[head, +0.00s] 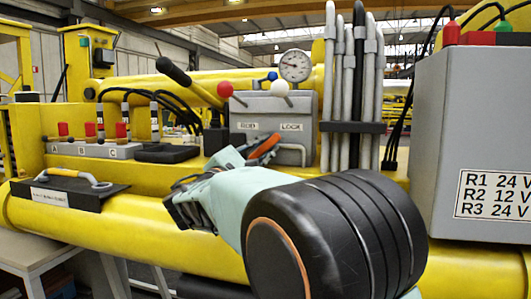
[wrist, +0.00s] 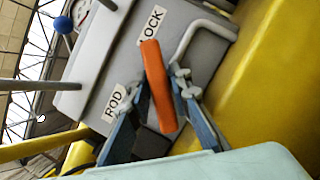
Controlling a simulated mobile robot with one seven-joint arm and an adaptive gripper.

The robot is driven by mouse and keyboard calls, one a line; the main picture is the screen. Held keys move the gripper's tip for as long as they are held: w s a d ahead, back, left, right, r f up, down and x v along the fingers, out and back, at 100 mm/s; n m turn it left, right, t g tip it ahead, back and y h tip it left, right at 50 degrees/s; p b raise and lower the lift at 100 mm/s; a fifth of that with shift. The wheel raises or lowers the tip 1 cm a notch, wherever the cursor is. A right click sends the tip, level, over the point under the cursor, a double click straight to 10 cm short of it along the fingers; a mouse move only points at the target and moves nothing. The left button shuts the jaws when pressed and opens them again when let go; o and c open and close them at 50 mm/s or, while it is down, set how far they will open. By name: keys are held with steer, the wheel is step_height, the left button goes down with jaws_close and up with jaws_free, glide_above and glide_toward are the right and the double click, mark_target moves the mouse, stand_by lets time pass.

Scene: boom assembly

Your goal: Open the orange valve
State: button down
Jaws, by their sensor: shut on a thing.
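The orange valve handle (head: 266,145) is a slim bar on the front of a grey box (head: 297,104) with "ROD" and "LOCK" labels. In the wrist view the orange handle (wrist: 152,58) lies slantwise, its upper end by the "LOCK" label and its lower end right of "ROD". My gripper (wrist: 157,90) has its blue fingers on either side of the handle and is shut on it. In the head view my gripper (head: 252,156) reaches the handle from the front, and my arm hides its lower part.
A pressure gauge (head: 295,66) and red (head: 225,89) and white (head: 281,87) ball levers stand on or near the box. Upright grey hoses (head: 348,100) rise at its right. A labelled grey cabinet (head: 470,130) stands far right. A grey loop handle (wrist: 192,38) is close to my fingers.

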steer(key=n+t, duration=0.1)
steer(key=n, duration=0.2)
steer(key=n+t+y+b, duration=0.1)
steer(key=n, duration=0.2)
steer(key=shift+f+y, duration=0.1)
steer(key=shift+y, duration=0.2)
steer(key=shift+n+t+y, duration=0.55)
steer(key=shift+n+y, duration=0.3)
steer(key=shift+n, duration=1.05)
steer(key=shift+n+t+y, duration=0.55)
steer(key=shift+n+y, duration=0.3)
steer(key=shift+n, duration=1.05)
steer(key=c, duration=1.9)
jaws_free()
steer(key=shift+a, duration=0.1)
steer(key=v, duration=1.2)
